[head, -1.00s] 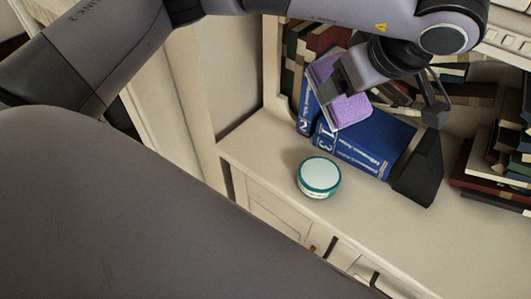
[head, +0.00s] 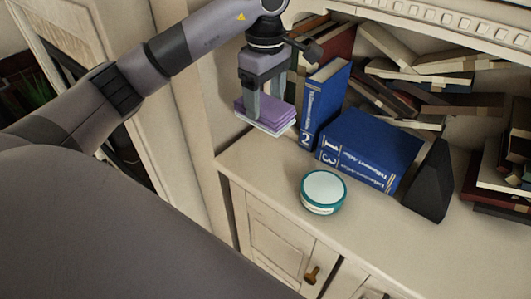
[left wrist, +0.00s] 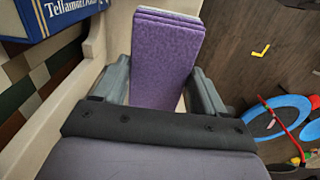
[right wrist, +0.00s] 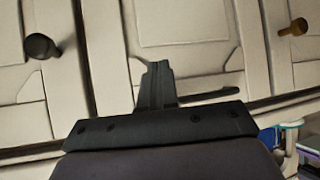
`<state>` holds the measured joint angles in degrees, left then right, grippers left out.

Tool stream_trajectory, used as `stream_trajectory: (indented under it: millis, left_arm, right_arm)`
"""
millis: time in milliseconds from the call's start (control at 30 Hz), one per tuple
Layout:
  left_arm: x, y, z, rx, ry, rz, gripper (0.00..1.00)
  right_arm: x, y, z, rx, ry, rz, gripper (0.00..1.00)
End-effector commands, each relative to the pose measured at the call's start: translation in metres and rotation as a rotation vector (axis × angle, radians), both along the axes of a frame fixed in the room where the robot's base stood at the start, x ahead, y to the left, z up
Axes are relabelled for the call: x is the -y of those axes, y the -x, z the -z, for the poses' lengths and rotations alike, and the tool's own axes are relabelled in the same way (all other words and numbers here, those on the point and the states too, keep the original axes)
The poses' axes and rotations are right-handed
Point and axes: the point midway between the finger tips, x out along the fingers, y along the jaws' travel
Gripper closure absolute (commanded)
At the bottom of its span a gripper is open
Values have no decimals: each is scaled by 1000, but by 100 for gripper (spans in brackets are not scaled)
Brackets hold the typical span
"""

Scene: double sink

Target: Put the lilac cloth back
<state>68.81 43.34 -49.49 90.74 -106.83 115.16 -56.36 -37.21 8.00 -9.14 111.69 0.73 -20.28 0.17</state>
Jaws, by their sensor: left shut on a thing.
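The lilac cloth (head: 258,113) is a folded, flat stack with a pale underside. My left gripper (head: 265,98) points down and is shut on it, above the left end of the cabinet's counter, left of the upright blue book. The left wrist view also shows the cloth (left wrist: 165,60) between the two fingers of the left gripper (left wrist: 163,92). Whether the cloth touches the counter is hard to tell. My right gripper (right wrist: 157,75) shows only in the right wrist view, fingers together and empty, before the cabinet doors.
On the counter (head: 250,160) stand a round teal-rimmed jar (head: 323,190), an upright blue book (head: 325,100), a lying blue book (head: 368,150) and a dark wedge-shaped block (head: 430,182). Piled books fill the shelf behind. The front left counter is clear. Doors have knobs (right wrist: 42,46).

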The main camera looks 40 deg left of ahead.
Motion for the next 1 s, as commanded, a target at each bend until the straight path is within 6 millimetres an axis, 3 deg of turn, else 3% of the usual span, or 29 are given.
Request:
stream_trajectory:
  millis: [33,400,667,867,1000]
  left_arm:
    - [1,1,15,-4,2,2,53]
    - [1,1,89,-2,-1,1,53]
    - [1,0,109,-1,-1,0,53]
    - [1,0,138,-2,0,1,53]
    - [1,0,141,3,-1,1,53]
  right_arm:
    - [0,0,5,0,0,0,100]
    - [0,0,5,-1,0,0,100]
    - [0,0,5,0,0,0,100]
    - [0,0,4,0,0,0,100]
    - [0,0,4,0,0,0,100]
